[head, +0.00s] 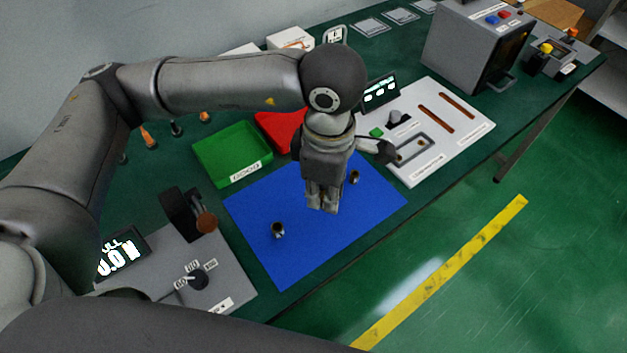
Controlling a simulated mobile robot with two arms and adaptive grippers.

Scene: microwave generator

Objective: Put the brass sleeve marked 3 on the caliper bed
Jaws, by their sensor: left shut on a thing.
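My left gripper (322,208) points down over the blue mat (300,265), its fingers closed low near the mat. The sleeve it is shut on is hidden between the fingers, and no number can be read. One small metal sleeve (278,230) stands on the mat to the left of the gripper. Another sleeve (354,177) stands on the mat just right of the gripper. Their marks are too small to read. The white board (465,125) at the right carries a grey rectangular frame (424,143) and a small display (380,92), apparently the caliper station. My right gripper is not in view.
A green tray (232,152) and a red tray (275,125) stand behind the mat. A grey instrument panel (225,275) with a dark post lies at the left. A grey box (475,45) stands at the back right. The front mat area is clear.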

